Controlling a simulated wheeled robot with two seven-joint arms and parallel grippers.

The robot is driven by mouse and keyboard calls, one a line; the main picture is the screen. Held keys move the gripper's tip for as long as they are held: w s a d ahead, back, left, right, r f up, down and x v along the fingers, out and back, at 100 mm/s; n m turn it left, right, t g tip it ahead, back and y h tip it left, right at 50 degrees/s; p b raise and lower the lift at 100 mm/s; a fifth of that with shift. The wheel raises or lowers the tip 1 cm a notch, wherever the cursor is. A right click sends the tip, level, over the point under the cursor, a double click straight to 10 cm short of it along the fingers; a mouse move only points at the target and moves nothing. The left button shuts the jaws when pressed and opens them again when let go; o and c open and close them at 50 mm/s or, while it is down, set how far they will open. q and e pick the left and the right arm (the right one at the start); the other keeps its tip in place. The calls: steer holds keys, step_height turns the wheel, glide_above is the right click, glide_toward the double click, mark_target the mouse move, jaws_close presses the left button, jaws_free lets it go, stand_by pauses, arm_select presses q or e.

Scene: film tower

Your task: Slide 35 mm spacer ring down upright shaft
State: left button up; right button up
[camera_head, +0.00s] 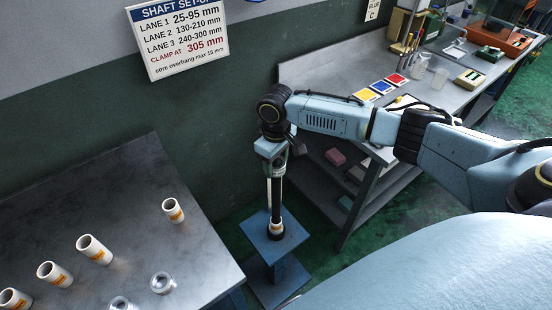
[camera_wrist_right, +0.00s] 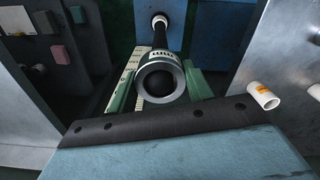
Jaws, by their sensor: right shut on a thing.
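The upright dark shaft (camera_head: 277,197) stands on a blue stand (camera_head: 262,246) left of the workbench. A pale ring (camera_head: 276,229) sits around its foot; it also shows in the right wrist view (camera_wrist_right: 160,20). My right gripper (camera_head: 273,164) points down at the shaft's top. In the right wrist view its green fingers (camera_wrist_right: 160,88) are shut on the spacer ring (camera_wrist_right: 142,79), which has a grey rim and dark markings. Something dark and round fills its opening, and the shaft runs on beyond it in line. How far the ring is down the shaft is hard to tell. My left gripper is out of view.
Several white cores with orange bands (camera_head: 94,249) and clear rings (camera_head: 162,282) stand on the left metal table (camera_head: 120,195). A wall sign (camera_head: 178,38) lists lane heights. A workbench (camera_head: 318,72) with coloured cards and tools stands behind my right arm.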

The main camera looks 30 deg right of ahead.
steer(key=shift+f, duration=0.1)
steer(key=o, duration=1.1)
step_height(320, 180, up, 14)
steer(key=shift+f, duration=0.25)
stand_by(0.4)
